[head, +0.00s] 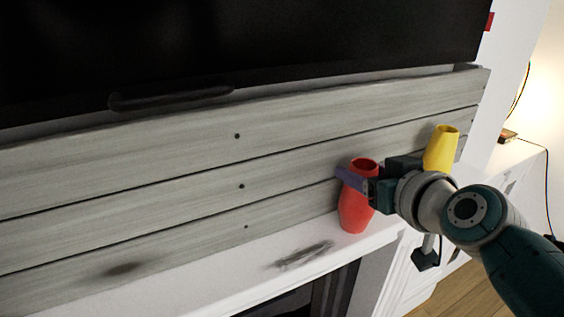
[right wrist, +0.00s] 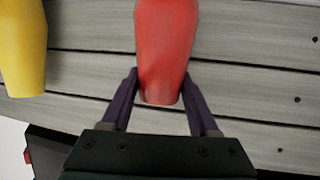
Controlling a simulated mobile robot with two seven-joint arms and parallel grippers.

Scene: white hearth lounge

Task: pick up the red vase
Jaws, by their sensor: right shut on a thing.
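The red vase (head: 355,212) is upright at the right part of the white mantel in the head view. Whether its base touches the mantel is hard to tell. My right gripper (head: 357,181) comes in from the right and is shut on the vase's upper part. In the right wrist view the red vase (right wrist: 165,50) lies between the two purple fingers of the right gripper (right wrist: 160,90), one on each side. My left gripper is not in view.
A yellow vase (head: 441,148) stands right of the red one, behind my right arm; it also shows in the right wrist view (right wrist: 22,45). Grey wood boards (head: 180,165) back the white mantel (head: 215,270), with a black screen (head: 240,50) above. The mantel left of the vase is mostly clear.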

